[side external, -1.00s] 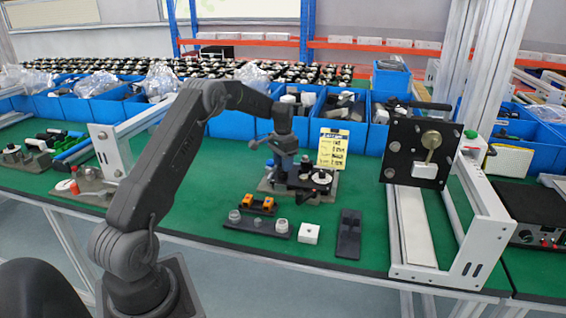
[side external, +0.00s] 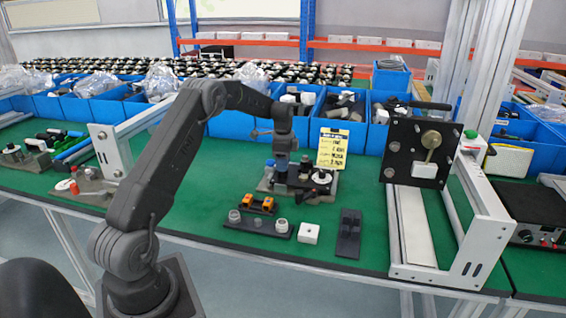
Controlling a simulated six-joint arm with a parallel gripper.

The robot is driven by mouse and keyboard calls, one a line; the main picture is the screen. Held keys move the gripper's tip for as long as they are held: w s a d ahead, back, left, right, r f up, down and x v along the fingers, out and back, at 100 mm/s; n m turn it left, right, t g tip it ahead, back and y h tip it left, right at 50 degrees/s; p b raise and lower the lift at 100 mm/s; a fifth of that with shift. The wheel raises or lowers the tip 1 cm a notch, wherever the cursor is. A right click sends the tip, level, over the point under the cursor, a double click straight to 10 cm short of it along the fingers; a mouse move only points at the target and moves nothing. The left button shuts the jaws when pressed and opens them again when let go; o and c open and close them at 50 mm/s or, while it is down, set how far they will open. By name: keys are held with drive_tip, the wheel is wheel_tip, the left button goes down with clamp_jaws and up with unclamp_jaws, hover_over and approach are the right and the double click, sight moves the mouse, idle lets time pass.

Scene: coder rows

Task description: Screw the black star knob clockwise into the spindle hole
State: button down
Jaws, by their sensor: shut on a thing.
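The spindle hole is hidden under the gripper. I cannot tell whether the knob touches the spindle. A round white-and-black part (side external: 321,177) sits on the fixture to the right of my gripper.
A yellow label card (side external: 333,148) stands behind the fixture. In front are an orange part (side external: 256,204), a dark plate with round fittings (side external: 240,222), a white block (side external: 309,233) and a black stand (side external: 348,235). A metal frame with a black panel (side external: 400,150) stands right. Blue bins (side external: 235,125) line the back.

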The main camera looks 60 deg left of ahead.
drive_tip(key=shift+d+m, duration=0.1)
drive_tip(key=shift+m, duration=0.8)
drive_tip(key=c, duration=0.6)
unclamp_jaws()
wheel_tip(320, 180, up, 14)
drive_tip(key=s+d+r+n+t, duration=0.1)
drive_tip(key=s+d+r+n, duration=0.15)
drive_tip(key=d+r, duration=0.65)
drive_tip(key=s+d+r+n+t, duration=0.1)
drive_tip(key=s+d+n+t, duration=0.25)
drive_tip(key=s+d, duration=1.4)
drive_tip(key=s+d+f+n+t, duration=0.1)
drive_tip(key=s+d+f+n, duration=0.2)
drive_tip(key=s+d+f, duration=0.2)
drive_tip(key=s+d, duration=0.2)
drive_tip(key=s, duration=0.1)
drive_tip(key=shift+f+n, duration=0.15)
drive_tip(key=shift+n, duration=0.15)
